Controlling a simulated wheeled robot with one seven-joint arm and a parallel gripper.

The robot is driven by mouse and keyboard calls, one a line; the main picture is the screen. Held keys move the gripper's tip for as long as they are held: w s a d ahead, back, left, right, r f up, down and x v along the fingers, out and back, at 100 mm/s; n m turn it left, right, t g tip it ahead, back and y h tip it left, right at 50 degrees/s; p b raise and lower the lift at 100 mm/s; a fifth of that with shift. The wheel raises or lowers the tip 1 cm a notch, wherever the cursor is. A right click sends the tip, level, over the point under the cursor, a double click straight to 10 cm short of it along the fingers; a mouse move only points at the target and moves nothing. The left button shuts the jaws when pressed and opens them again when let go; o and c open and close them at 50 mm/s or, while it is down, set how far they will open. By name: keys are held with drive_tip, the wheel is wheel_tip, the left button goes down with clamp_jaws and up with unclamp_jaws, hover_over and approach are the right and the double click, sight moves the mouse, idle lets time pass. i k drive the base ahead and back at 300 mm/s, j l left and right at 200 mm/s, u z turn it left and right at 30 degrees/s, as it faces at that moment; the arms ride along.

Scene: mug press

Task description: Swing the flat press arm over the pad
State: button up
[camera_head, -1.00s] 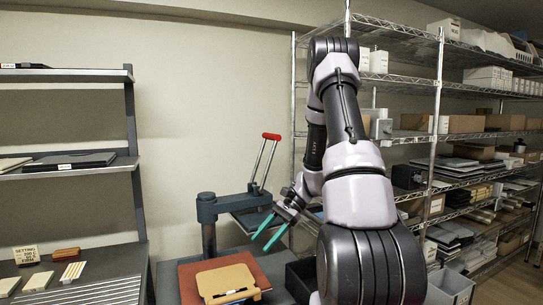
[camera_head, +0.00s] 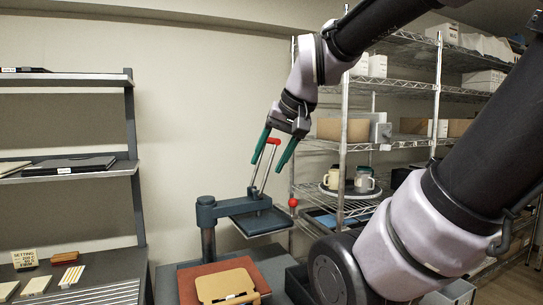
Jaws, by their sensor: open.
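The press has a dark blue-grey post (camera_head: 208,240). Its flat press arm (camera_head: 255,206) points right, with a dark flat plate beneath, to the right of the brown-red pad (camera_head: 190,288). A tan piece (camera_head: 225,283) lies on the pad. Two metal rods rise from the press arm to a red handle bar (camera_head: 273,141). A red ball knob (camera_head: 293,202) shows at the plate's right. My gripper (camera_head: 268,167) points down from above, its teal fingers open, one on each side of the red handle in the picture. I cannot tell whether they touch it.
A left shelf unit (camera_head: 133,170) holds small blocks and a sign.

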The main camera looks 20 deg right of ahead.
sight(207, 216)
drive_tip(key=l+u, duration=0.1)
drive_tip(key=l, duration=0.7)
drive_tip(key=l+u, duration=0.15)
drive_tip(key=l, duration=0.65)
drive_tip(key=l+u, duration=0.1)
drive_tip(key=l, duration=0.7)
drive_tip(key=k+l+u, duration=0.15)
drive_tip(key=l, duration=0.65)
drive_tip(key=i+j, duration=0.25)
drive_tip(key=i+j+z, duration=0.1)
drive_tip(key=i+j, duration=0.15)
drive_tip(key=j, duration=0.25)
